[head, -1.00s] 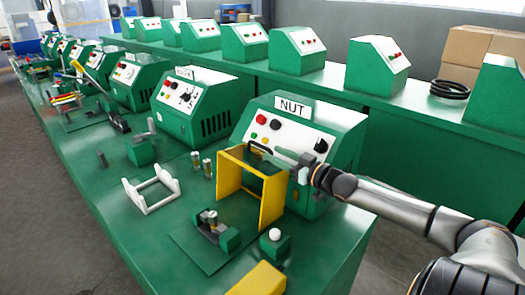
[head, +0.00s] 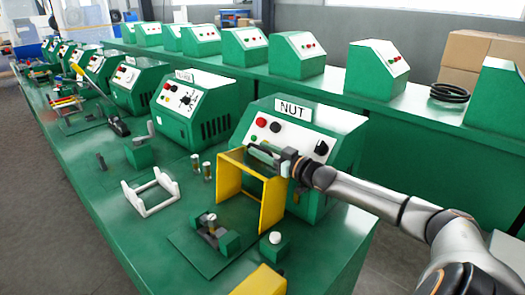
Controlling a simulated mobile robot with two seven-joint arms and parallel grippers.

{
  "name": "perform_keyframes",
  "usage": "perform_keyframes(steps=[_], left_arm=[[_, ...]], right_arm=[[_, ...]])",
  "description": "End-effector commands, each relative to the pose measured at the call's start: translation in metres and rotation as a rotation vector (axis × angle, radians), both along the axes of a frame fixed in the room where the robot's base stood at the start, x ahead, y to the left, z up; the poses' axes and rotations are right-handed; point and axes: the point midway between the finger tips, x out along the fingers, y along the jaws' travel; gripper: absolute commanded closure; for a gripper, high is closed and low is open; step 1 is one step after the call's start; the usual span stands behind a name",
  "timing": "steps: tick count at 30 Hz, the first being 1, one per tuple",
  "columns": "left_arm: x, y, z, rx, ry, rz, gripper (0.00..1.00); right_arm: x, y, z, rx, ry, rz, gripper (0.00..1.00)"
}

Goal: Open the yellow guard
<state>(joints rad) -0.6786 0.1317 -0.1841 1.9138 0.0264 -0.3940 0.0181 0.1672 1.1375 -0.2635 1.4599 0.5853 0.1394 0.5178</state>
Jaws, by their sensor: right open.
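The yellow guard (head: 271,206) stands upright on the green bench in front of the green machine labelled NUT (head: 320,150). It has two yellow side panels and a top edge. My right gripper (head: 260,154) reaches in from the right and lies at the guard's top edge, against the machine's front in the picture. Its jaws are open, and I cannot tell whether they touch the guard. My left gripper is not in view.
A small fixture (head: 212,228) sits on a plate before the guard. A white-knobbed green block (head: 275,244) and a yellow block (head: 260,281) stand nearer. A white frame (head: 152,194) lies left. More green machines line the bench.

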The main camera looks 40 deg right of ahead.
Motion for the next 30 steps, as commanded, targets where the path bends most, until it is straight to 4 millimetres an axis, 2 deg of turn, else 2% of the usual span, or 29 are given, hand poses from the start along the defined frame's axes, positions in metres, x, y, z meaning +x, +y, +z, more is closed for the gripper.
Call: perform_keyframes(steps=[5, 17, 30], left_arm=[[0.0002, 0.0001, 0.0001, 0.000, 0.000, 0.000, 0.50], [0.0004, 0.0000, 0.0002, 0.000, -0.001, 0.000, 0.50], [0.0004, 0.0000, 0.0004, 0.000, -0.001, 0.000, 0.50]], right_arm=[[0.0000, 0.0001, -0.0003, 0.000, 0.000, 0.000, 0.55], [-0.0001, 0.0000, -0.0002, 0.000, 0.000, 0.000, 0.99], [-0.0002, -0.0003, -0.0001, -0.001, 0.000, 0.000, 1.00]])
